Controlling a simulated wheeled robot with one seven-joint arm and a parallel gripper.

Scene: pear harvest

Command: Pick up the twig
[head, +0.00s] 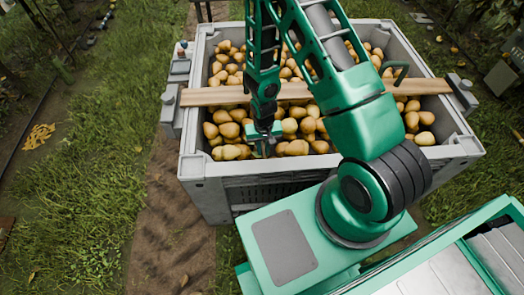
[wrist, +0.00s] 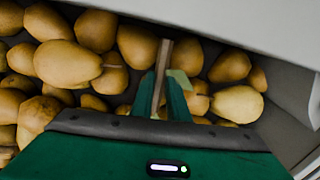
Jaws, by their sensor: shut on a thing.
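The twig (wrist: 162,68) is a thin brown stick in the wrist view. It stands between the two green fingers of my gripper (wrist: 162,96), which is shut on it. A pale green leaf-like piece (wrist: 183,79) shows beside the right finger; I cannot tell whether it belongs to the twig. In the head view my gripper (head: 264,150) points down at the pears near the front wall of the bin. I cannot make out the twig there.
Yellow-brown pears (head: 232,130) fill the grey bin (head: 200,170) around and below my gripper. A wooden plank (head: 215,96) lies across the bin rims, close behind my gripper. In the wrist view a pale bin wall (wrist: 250,30) runs along the upper right.

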